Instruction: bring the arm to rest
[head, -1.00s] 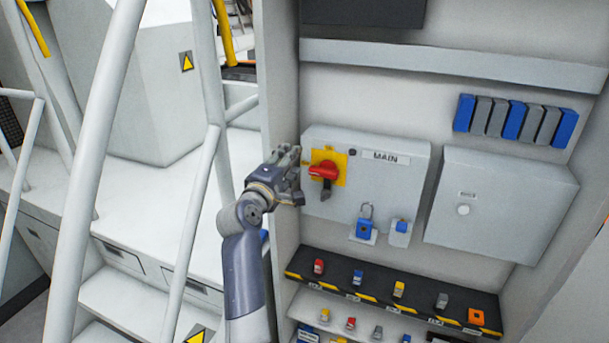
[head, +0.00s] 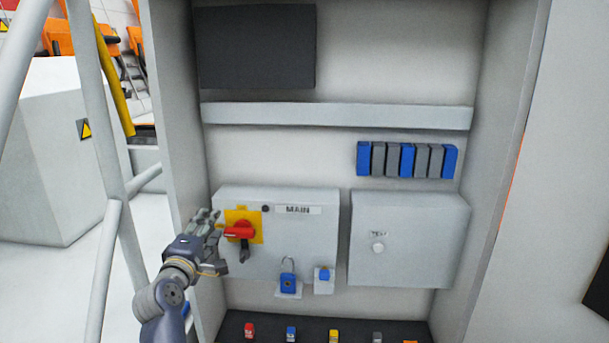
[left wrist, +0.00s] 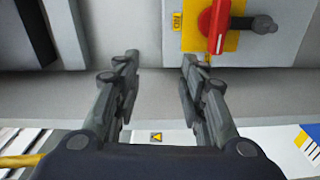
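My left gripper (head: 212,222) is in front of the cabinet's left side, just left of the red rotary switch handle (head: 239,231) on its yellow plate. In the left wrist view my left gripper (left wrist: 160,62) has its two fingers apart with nothing between them. The red handle (left wrist: 218,25) shows there at the upper right, beyond the right finger and apart from it. The switch sits on the grey box marked MAIN (head: 310,235). My right gripper is in neither view.
A blue padlock (head: 288,281) and a small blue-topped device (head: 324,276) are on the MAIN box's lower edge. A second grey box (head: 415,250) is to the right. A shelf (head: 265,328) with several small coloured items is below. White railings (head: 105,170) stand at the left.

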